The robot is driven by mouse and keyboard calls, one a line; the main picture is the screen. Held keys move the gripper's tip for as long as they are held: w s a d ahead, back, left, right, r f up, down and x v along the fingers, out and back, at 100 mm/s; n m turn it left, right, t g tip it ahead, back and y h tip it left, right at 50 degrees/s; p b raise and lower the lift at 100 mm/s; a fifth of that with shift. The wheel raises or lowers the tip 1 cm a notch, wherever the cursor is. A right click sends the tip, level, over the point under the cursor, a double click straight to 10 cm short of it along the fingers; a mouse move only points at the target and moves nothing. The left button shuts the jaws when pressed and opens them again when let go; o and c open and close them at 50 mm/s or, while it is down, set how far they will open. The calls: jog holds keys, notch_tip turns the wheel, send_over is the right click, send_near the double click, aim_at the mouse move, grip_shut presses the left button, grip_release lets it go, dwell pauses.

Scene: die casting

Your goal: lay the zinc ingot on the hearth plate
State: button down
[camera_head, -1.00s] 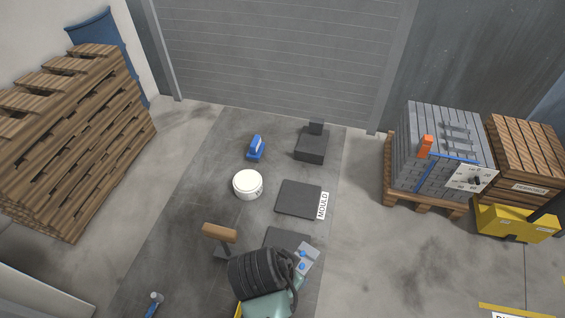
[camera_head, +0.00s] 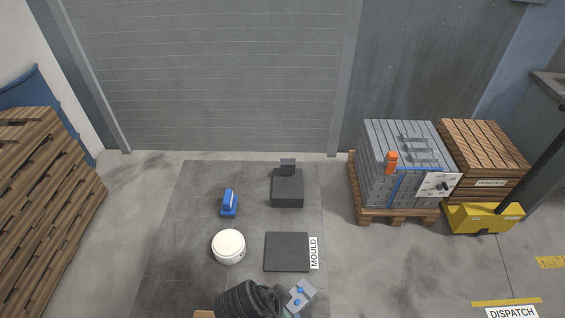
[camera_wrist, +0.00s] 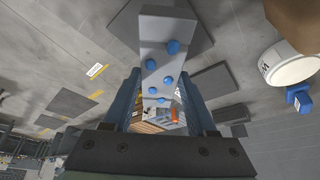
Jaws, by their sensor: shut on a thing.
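The zinc ingot is a grey block with several blue round spots (camera_wrist: 153,30). My gripper (camera_wrist: 160,98) is shut on it, and it sticks out beyond the fingers in the wrist view. In the head view the ingot (camera_head: 301,294) shows at the bottom edge, beside my dark wrist. A dark flat plate (camera_wrist: 203,38) lies partly hidden behind the ingot in the wrist view; it may be the hearth plate, but no label shows. The ingot is in front of it, and I cannot tell its height above. Another dark plate (camera_head: 287,252) lies by a MOULD label.
A white round tub (camera_head: 228,246), a blue object (camera_head: 229,202) and a dark block (camera_head: 287,187) stand around the mould plate. Wooden pallets (camera_head: 45,190) are stacked at left. A pallet of grey ingots (camera_head: 405,165) stands at right. The floor between is clear.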

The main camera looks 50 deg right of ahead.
jog(key=shift+w+f, duration=0.2)
jog(key=shift+f, duration=2.25)
jog(key=shift+f, duration=0.1)
jog(key=shift+c, duration=1)
grip_release()
jog(key=shift+s+f, duration=0.2)
jog(key=v, duration=1.2)
jog(key=shift+r, duration=0.2)
